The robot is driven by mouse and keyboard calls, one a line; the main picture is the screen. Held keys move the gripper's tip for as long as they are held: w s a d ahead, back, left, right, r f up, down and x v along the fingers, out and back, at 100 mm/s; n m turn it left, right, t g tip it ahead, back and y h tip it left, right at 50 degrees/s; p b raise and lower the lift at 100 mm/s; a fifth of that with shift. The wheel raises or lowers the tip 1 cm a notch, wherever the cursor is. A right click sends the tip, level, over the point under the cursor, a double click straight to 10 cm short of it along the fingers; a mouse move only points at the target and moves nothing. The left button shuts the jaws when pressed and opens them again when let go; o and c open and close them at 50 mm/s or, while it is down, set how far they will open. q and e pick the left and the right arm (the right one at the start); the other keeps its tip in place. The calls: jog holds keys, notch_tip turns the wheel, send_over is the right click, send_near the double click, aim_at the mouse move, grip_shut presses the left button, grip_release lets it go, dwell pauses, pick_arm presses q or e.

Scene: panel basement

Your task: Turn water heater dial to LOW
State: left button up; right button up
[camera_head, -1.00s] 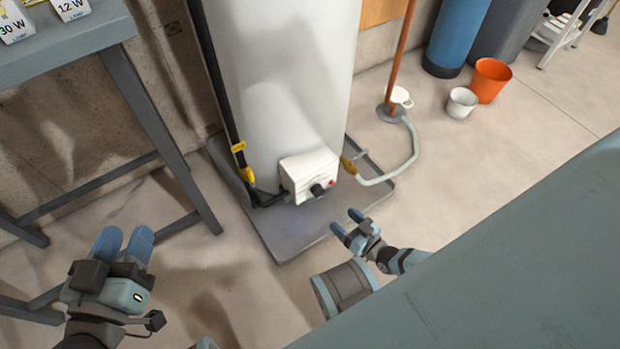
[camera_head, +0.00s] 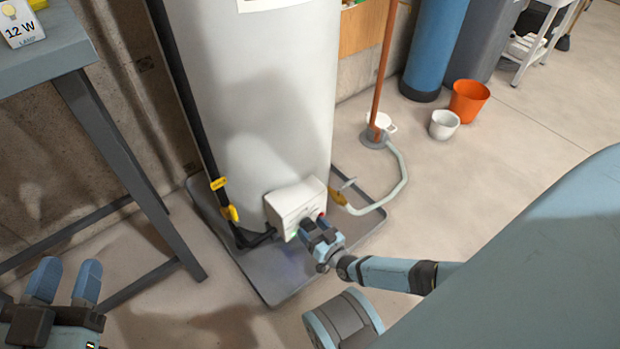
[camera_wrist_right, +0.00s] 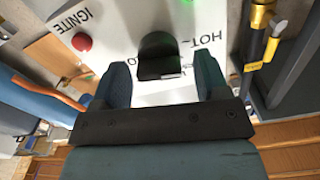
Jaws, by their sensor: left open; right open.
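The white water heater (camera_head: 265,110) stands on a grey drip tray (camera_head: 272,286). Its white control box (camera_head: 290,203) is low on the front. In the right wrist view the black dial (camera_wrist_right: 159,56) sits on the box face, with printed IGNITE, HOT and partly hidden lettering around it, a red button (camera_wrist_right: 82,42) and a green light (camera_wrist_right: 187,2). My right gripper (camera_head: 318,229) is at the box front; in the wrist view its open fingers (camera_wrist_right: 163,78) stand either side of the dial's near end. Contact cannot be told. My left gripper (camera_head: 66,281) is open and empty at lower left.
A grey table (camera_head: 90,50) stands at left. A black pipe with a yellow valve (camera_head: 228,212) runs left of the box. A copper pipe (camera_head: 384,75) and pale hose (camera_head: 400,180) are at right. Orange (camera_head: 468,101) and white buckets (camera_head: 444,124) stand farther right on open floor.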

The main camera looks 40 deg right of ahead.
jog(key=shift+w, duration=0.65)
jog(key=c, duration=0.9)
